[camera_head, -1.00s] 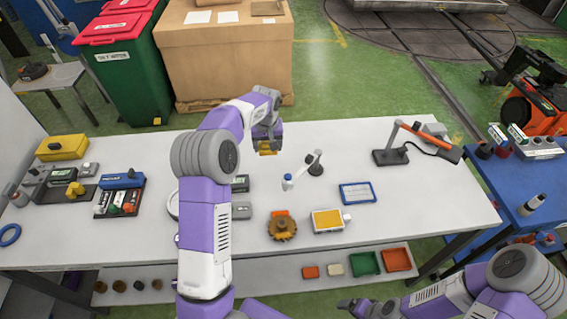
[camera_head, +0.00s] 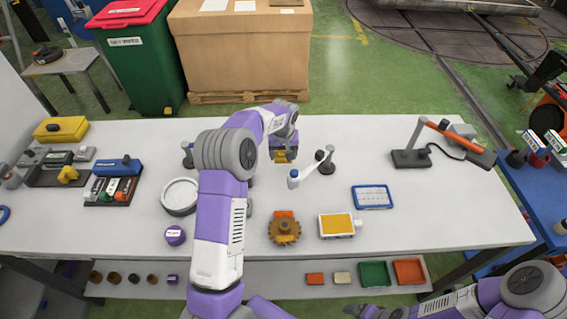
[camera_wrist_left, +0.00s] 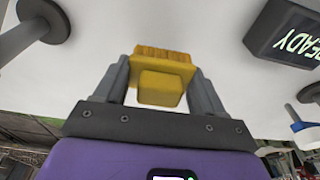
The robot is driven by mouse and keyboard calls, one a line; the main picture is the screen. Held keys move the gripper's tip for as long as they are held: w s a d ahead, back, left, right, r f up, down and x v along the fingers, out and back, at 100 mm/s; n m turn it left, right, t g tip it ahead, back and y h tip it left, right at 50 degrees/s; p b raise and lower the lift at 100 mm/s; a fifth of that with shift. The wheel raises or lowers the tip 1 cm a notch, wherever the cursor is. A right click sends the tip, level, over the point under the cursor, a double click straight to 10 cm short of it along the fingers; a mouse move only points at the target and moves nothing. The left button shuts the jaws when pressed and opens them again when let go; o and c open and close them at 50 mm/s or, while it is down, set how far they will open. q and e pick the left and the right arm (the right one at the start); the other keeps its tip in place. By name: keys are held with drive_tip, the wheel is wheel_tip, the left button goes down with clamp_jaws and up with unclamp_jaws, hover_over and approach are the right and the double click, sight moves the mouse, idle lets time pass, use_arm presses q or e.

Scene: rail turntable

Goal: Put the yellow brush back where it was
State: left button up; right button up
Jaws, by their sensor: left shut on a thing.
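The yellow brush (camera_head: 281,157) is between the fingers of my left gripper (camera_head: 284,150), over the far middle part of the white table (camera_head: 430,215). In the left wrist view the yellow brush (camera_wrist_left: 160,80) sits between both fingers of the left gripper (camera_wrist_left: 163,82), with its ribbed bristle side pointing away from the palm. I cannot tell whether it touches the tabletop. My right gripper (camera_head: 366,311) is at the bottom edge, partly cut off, and its jaws are unclear.
A small white jointed stand (camera_head: 326,163) is just right of the left gripper. A brown gear (camera_head: 284,231), a white box with a yellow top (camera_head: 337,225) and a blue-framed panel (camera_head: 372,197) lie nearer. A READY display (camera_wrist_left: 291,36) shows in the wrist view. The right-front tabletop is clear.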

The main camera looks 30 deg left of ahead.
sight(283, 157)
use_arm(q)
drive_tip(key=shift+f, duration=2.2)
drive_tip(key=shift+f+b, duration=0.2)
drive_tip(key=shift+b, duration=0.15)
drive_tip(key=o, duration=0.9)
drive_tip(key=shift+o, duration=0.2)
drive_tip(key=shift+r, duration=0.1)
drive_tip(key=r, duration=0.4)
drive_tip(key=s+r+p, duration=0.1)
drive_tip(key=r, duration=0.3)
drive_tip(key=d+r, duration=0.1)
drive_tip(key=r, duration=0.3)
drive_tip(key=shift+s, duration=0.3)
